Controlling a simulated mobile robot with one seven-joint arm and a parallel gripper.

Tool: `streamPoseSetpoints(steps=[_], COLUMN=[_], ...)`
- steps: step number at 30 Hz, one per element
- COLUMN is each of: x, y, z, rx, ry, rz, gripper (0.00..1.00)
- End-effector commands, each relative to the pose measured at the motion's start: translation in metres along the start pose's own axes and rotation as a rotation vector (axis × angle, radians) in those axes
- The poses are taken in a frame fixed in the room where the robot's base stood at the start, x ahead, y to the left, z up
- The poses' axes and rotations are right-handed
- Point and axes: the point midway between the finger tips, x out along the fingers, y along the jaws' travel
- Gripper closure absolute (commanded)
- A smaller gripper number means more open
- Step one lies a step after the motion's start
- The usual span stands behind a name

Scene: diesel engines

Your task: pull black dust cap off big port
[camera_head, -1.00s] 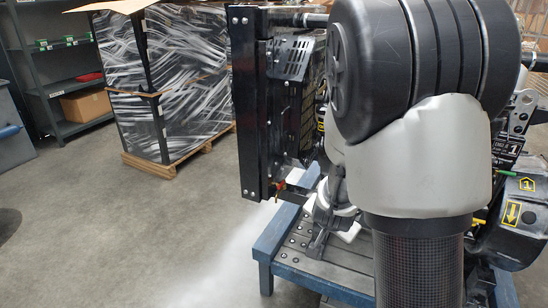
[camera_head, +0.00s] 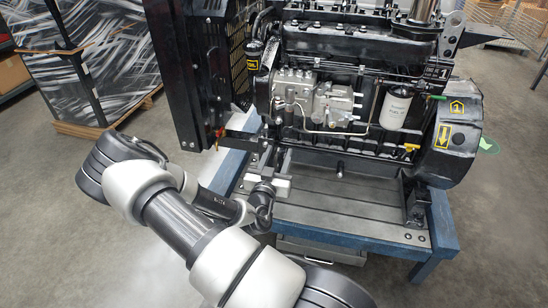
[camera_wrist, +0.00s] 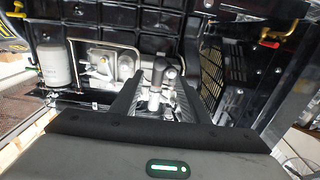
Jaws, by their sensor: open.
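In the wrist view, a dark, rounded cap-like cylinder (camera_wrist: 159,64) stands on a light metal fitting, with a second, smaller dark end (camera_wrist: 170,73) close beside it. I cannot tell for sure which one is the big port's cap. My gripper (camera_wrist: 160,80) is open, its two dark fingers on either side of these fittings, apart from them as far as I can see. In the head view, the end of my arm (camera_head: 264,194) is low in front of the engine (camera_head: 345,60), near its left side. No cap can be made out there.
The engine stands on a grey deck with a blue frame (camera_head: 380,243). A black radiator frame (camera_head: 176,75) rises left of the arm's end. A white filter (camera_head: 396,108) and metal pump (camera_head: 315,98) sit on the engine. The deck's front right is mostly clear.

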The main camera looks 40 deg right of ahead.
Motion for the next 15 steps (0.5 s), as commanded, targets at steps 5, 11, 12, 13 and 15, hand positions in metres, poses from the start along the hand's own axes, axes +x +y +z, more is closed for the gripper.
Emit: streamPoseSetpoints(steps=[5,11,12,13,15], x=[0.019,0.038,0.043,0.046,0.053], y=[0.000,0.000,0.000,0.000,0.001], z=[0.000,0.000,0.000,0.000,0.002], rx=[-0.001,0.000,0.000,0.000,0.000], ry=[0.000,-0.001,-0.001,-0.001,-0.001], rz=[0.000,0.000,0.000,0.001,0.001], gripper=[0.59,0.59,0.59,0.59,0.59])
